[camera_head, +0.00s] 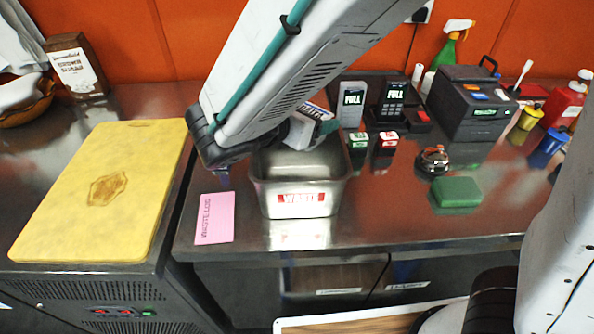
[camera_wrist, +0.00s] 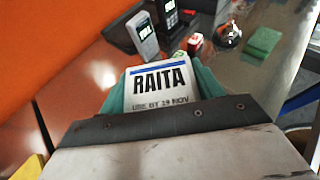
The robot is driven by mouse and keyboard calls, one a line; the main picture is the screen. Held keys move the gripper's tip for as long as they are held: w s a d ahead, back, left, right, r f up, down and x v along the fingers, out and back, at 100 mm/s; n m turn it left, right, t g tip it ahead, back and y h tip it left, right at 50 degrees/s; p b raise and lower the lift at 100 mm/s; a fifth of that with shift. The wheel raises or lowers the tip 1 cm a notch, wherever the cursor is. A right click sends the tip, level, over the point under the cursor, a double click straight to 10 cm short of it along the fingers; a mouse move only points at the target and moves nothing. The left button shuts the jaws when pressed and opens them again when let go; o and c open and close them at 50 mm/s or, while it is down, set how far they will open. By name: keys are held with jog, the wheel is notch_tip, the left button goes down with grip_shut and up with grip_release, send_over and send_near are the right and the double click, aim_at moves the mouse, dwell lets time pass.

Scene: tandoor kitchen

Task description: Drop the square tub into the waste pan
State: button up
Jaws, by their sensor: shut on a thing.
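The tub is white with a blue stripe, and its label reads RAITA with a use-by date in the wrist view (camera_wrist: 160,82). It also shows partly in the head view (camera_head: 302,130), at the end of my arm. My gripper (camera_wrist: 157,90) has teal fingers closed on both sides of the tub. The waste pan (camera_head: 264,193) is a metal pan with a red WASTE label on its front. In the head view the tub appears over the pan's back part; its height above the pan is hard to judge. My arm hides part of the pan's back left.
A pink waste log card (camera_head: 214,218) lies left of the pan, beside a yellow cutting board (camera_head: 105,190). Behind stand small devices reading FULL (camera_head: 352,104) and two small boxes (camera_head: 359,141).

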jog(key=shift+f, duration=1.35)
jog(key=o, duration=1.2)
jog(key=shift+s, duration=0.1)
jog(key=v, duration=0.8)
